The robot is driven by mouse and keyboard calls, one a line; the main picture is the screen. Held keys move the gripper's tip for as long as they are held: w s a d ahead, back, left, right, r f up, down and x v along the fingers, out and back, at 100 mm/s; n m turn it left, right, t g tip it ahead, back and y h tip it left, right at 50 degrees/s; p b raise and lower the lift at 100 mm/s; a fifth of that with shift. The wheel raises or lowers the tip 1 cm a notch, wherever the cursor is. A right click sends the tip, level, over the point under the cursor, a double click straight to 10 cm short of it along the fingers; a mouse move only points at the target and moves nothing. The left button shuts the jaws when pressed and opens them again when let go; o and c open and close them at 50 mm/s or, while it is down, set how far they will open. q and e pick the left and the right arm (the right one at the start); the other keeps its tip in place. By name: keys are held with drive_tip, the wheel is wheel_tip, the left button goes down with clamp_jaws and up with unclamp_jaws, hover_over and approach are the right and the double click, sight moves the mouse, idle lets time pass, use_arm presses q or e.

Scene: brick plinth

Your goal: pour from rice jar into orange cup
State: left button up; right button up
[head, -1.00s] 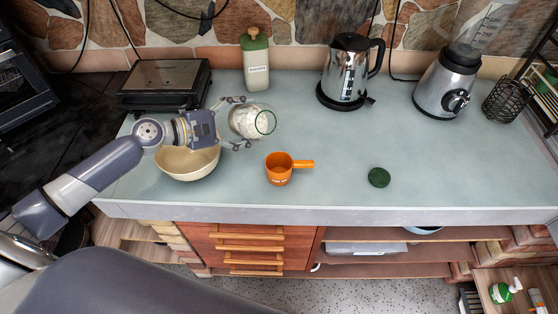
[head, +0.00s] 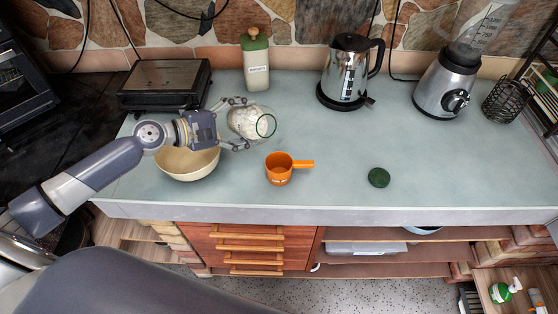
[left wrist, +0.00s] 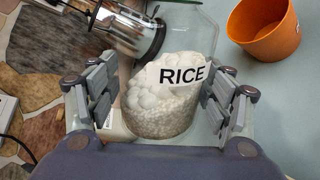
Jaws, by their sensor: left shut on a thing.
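The glass rice jar (head: 250,123) is held by my left gripper (head: 240,123) above the counter, behind and left of the orange cup. It is tilted on its side with its open rim toward the right. In the left wrist view the jar (left wrist: 165,100) has a RICE label and white grains inside, between the two fingers (left wrist: 160,100). The orange cup (head: 279,172) stands upright on the counter with its handle to the right. It also shows in the left wrist view (left wrist: 265,32), apart from the jar. My right gripper is not in view.
A cream bowl (head: 187,165) stands under my left wrist. A dark green lid (head: 379,178) lies right of the cup. A green-lidded bottle (head: 256,62), kettle (head: 346,72), blender (head: 446,82) and grill (head: 165,84) stand at the back.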

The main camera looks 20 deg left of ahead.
sight(254, 122)
use_arm(q)
drive_tip(key=shift+r+m+t+y+p, duration=0.1)
drive_tip(key=shift+m+t+y+p, duration=0.2)
drive_tip(key=shift+m+p, duration=0.3)
idle(0.7)
drive_tip(key=shift+p, duration=0.4)
drive_tip(key=shift+s+d+m+p, duration=0.1)
drive_tip(key=shift+d+m+p, duration=0.1)
drive_tip(key=shift+m+p, duration=0.35)
drive_tip(key=shift+s+d+y+p, duration=0.15)
drive_tip(key=shift+d+y+p, duration=0.15)
drive_tip(key=shift+p, duration=0.7)
drive_tip(key=shift+m, duration=0.25)
drive_tip(key=shift+s+d+m+t+y+p, duration=0.1)
drive_tip(key=shift+m+t+y+p, duration=0.3)
drive_tip(key=shift+p, duration=1.05)
drive_tip(key=shift+d+r+m+p, duration=0.15)
drive_tip(key=shift+r+m+p, duration=0.2)
drive_tip(key=shift+p, duration=1)
drive_tip(key=shift+s+d+r+m+y+p, duration=0.1)
drive_tip(key=shift+s+r+m+y+p, duration=0.1)
drive_tip(key=shift+m+y+p, duration=0.25)
